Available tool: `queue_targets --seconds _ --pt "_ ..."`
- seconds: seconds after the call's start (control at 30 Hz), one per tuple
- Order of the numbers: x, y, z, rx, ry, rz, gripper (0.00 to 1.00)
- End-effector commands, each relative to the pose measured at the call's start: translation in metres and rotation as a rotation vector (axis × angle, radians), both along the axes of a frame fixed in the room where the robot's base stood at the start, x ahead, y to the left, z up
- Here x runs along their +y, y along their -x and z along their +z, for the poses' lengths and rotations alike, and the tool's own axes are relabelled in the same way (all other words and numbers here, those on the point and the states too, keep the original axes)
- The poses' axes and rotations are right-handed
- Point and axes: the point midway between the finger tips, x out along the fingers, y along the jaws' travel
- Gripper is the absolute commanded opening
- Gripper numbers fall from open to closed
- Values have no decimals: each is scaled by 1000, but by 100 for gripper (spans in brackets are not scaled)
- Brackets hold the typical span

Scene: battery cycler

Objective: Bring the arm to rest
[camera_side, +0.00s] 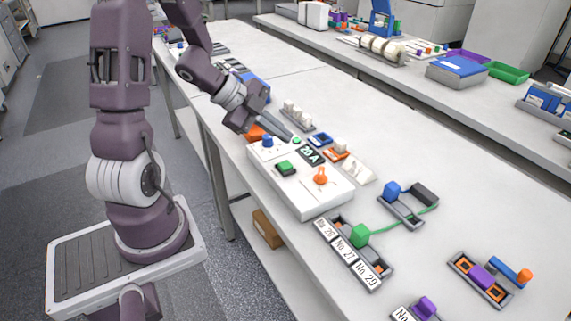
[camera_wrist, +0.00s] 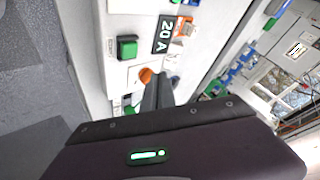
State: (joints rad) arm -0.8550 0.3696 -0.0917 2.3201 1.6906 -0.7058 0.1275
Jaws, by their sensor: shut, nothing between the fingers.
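My gripper (camera_side: 289,138) is shut and empty. In the side view it hangs over the far end of the white cycler box (camera_side: 318,207), close to its 20 A display (camera_side: 310,155). In the wrist view my gripper (camera_wrist: 158,82) points at the box, with its shut fingers beside the orange knob (camera_wrist: 146,75). The box has a green button (camera_side: 285,168), an orange knob (camera_side: 320,176) and a blue knob (camera_side: 267,141). I cannot tell whether the fingertips touch anything.
A holder with numbered labels (camera_side: 346,255) and a green clip (camera_side: 360,235) stands in front of the box. A tray with blue and dark blocks (camera_side: 405,207) lies to the right. Small racks (camera_side: 297,115) stand behind my gripper. The table's right side (camera_side: 480,200) has free room.

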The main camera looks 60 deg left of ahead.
Motion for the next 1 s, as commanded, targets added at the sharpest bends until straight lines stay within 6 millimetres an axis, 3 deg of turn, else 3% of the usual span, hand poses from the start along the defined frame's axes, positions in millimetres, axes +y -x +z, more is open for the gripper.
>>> queue_targets --seconds 0.17,0.23,0.3,0.37,0.43,0.5,0.6,0.7,0.83,1.0 --pt "1 -2 2 -3 -13 11 0" --pt "7 -14 16 -18 -77 92 0" --pt "17 -27 48 -51 -175 275 0" --pt "19 -24 87 -84 -215 493 0" --pt "5 4 122 -83 -155 748 0" --pt "-27 50 136 -14 -3 939 0" --pt "-83 109 132 159 216 1049 0" --pt "-122 148 129 300 346 1054 0" --pt "-145 171 127 391 410 1041 0" --pt "-147 173 127 402 417 1042 0"
